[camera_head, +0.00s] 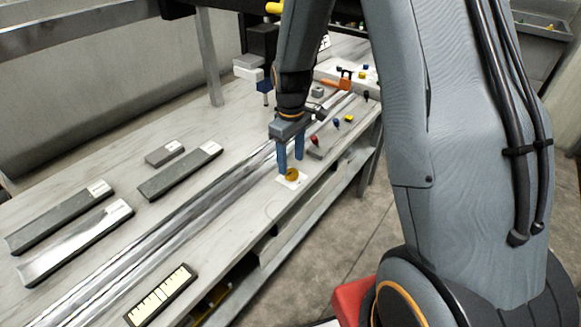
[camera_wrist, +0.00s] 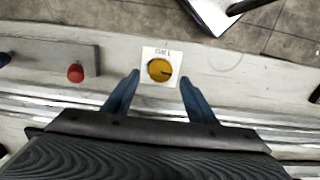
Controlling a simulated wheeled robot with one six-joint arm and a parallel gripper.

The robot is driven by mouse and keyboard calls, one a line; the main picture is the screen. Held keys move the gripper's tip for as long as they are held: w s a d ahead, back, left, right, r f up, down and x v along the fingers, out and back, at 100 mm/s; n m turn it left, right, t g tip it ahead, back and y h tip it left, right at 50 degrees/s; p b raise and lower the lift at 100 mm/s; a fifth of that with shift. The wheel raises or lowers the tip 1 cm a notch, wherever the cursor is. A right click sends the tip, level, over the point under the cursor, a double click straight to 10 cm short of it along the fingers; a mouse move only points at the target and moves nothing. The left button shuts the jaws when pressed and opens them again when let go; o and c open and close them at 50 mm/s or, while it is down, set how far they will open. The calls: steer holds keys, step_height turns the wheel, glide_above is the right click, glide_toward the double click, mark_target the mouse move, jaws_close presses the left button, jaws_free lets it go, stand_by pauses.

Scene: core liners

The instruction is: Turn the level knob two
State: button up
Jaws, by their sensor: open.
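The level knob (camera_head: 292,174) is a round yellow dial on a small white plate (camera_head: 301,183) near the front edge of the bench. In the wrist view the knob (camera_wrist: 160,69) sits on its plate (camera_wrist: 149,53), with a dark pointer mark toward its right side and small lettering above it that I cannot read fully. My gripper (camera_head: 290,165) has blue fingers, is open and points down over the knob. In the wrist view the fingertips (camera_wrist: 160,76) stand on either side of the plate, apart from the knob.
The bench (camera_head: 120,135) holds long metal rails (camera_head: 180,222) and several grey core liners (camera_head: 62,219). A red button (camera_wrist: 75,73) on a grey box is left of the knob in the wrist view. An orange tool (camera_head: 338,84) lies farther back.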

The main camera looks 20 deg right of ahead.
mark_target(291, 172)
steer(key=shift+r+b, duration=0.35)
steer(key=shift+r, duration=1.65)
